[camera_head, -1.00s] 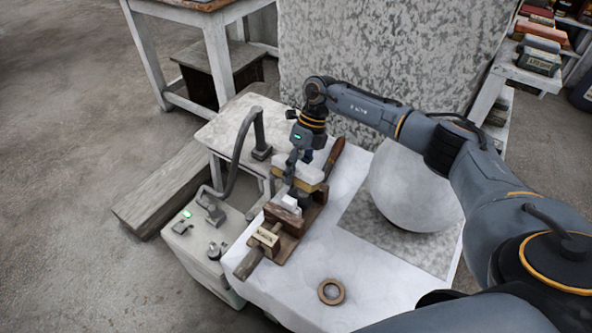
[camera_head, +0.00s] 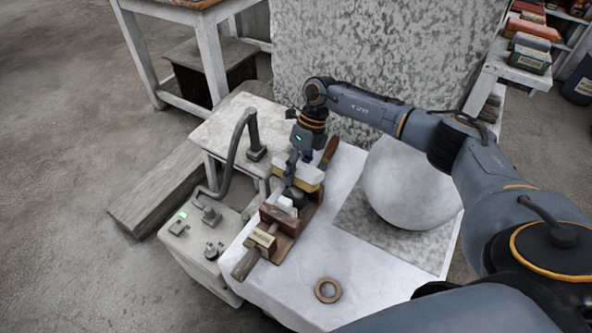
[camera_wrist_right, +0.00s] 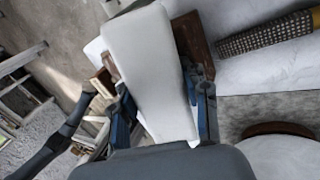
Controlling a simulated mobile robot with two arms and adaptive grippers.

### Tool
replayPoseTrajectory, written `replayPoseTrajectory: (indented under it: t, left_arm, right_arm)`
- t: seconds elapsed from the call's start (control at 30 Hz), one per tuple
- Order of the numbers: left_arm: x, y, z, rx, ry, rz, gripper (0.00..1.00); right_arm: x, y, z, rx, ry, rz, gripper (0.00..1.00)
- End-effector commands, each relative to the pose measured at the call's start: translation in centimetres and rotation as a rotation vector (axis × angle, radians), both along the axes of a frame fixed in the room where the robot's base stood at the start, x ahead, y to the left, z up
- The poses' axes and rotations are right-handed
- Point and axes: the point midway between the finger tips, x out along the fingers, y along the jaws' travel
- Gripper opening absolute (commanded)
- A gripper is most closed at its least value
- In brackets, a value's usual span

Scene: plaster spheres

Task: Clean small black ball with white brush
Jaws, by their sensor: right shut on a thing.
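My right gripper (camera_head: 290,174) is shut on a white brush (camera_head: 311,174) with a yellowish lower side. The brush lies above a wooden stand (camera_head: 284,243) on the white-covered table. In the right wrist view the brush (camera_wrist_right: 148,65) is a long pale block between my fingers (camera_wrist_right: 165,105). A small dark rounded thing, seemingly the black ball (camera_head: 297,196), shows just under the brush, partly hidden. I cannot tell whether the brush touches it. My left gripper is not in view.
A large white sphere (camera_head: 410,185) stands on a grey mat (camera_head: 375,232) to the right. A ring (camera_head: 328,290) lies near the front. A bent hose (camera_head: 240,150) and a control box (camera_head: 195,240) are at left.

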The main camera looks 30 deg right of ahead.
Motion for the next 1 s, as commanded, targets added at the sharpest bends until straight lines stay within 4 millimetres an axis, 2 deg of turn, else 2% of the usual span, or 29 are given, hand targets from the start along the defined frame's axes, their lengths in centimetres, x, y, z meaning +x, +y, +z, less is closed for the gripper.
replayPoseTrajectory:
  t: [0.03,0.5,0.6,0.8,1.0]
  left_arm:
    - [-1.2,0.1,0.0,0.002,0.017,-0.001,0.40]
    - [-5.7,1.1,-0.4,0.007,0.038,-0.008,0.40]
    - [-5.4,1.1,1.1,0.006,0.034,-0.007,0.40]
    - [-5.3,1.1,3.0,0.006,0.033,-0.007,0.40]
    - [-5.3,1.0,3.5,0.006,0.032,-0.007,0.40]
  right_arm:
    - [-0.1,0.0,0.2,-0.001,-0.007,-0.003,0.00]
    - [-0.9,0.1,0.5,-0.013,-0.080,-0.023,0.00]
    - [-1.7,0.1,0.8,-0.025,-0.138,-0.040,0.00]
    - [-3.2,0.4,1.0,-0.046,-0.264,-0.077,0.00]
    - [-3.9,0.5,0.8,-0.061,-0.354,-0.107,0.00]
